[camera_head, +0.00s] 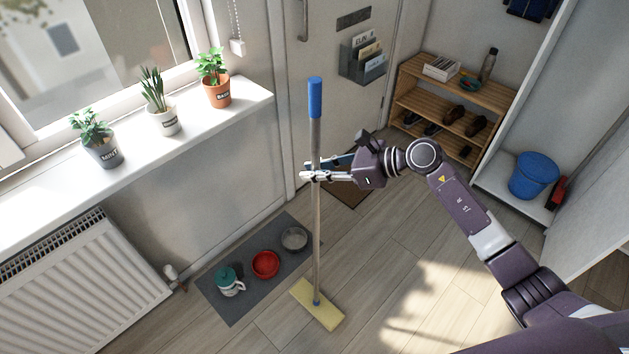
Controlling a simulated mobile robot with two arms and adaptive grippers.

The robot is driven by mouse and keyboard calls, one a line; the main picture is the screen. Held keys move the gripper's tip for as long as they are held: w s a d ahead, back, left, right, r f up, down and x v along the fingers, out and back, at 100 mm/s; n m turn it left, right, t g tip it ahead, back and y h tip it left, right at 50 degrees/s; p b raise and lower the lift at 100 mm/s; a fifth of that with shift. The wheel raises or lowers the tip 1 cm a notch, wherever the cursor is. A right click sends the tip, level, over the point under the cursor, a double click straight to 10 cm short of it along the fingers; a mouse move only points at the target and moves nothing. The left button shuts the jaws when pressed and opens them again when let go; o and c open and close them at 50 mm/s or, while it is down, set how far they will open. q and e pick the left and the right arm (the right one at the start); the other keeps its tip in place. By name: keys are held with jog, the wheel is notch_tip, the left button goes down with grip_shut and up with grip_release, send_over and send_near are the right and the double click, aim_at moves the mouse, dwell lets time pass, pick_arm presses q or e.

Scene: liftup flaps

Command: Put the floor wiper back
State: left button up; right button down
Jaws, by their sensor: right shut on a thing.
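The floor wiper (317,240) stands nearly upright in the middle of the head view. It has a blue grip at the top, a long pale pole and a flat yellow head (317,304) low over the wooden floor. I cannot tell whether the head touches the floor. My right gripper (315,175) comes in from the right and is shut around the pole, below the blue grip. My left gripper is not in view.
A grey mat (229,308) holds a teal-lidded jug, a red bowl (265,264) and a metal bowl (294,239) beside the wiper. Potted plants line the windowsill (140,160). A shoe rack (448,107) and a blue bucket (533,177) stand at right. Floor in front is clear.

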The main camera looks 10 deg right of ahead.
jog(key=shift+f, duration=2.2)
jog(key=c, duration=2.3)
grip_release()
jog(key=shift+f, duration=0.15)
jog(key=o, duration=0.5)
jog(key=shift+c, duration=0.2)
jog(key=shift+d, duration=0.1)
jog(key=b, duration=0.2)
send_near(316, 183)
jog(key=shift+w+d+f, duration=0.1)
jog(key=shift+d+f, duration=0.35)
jog(key=shift+d, duration=0.35)
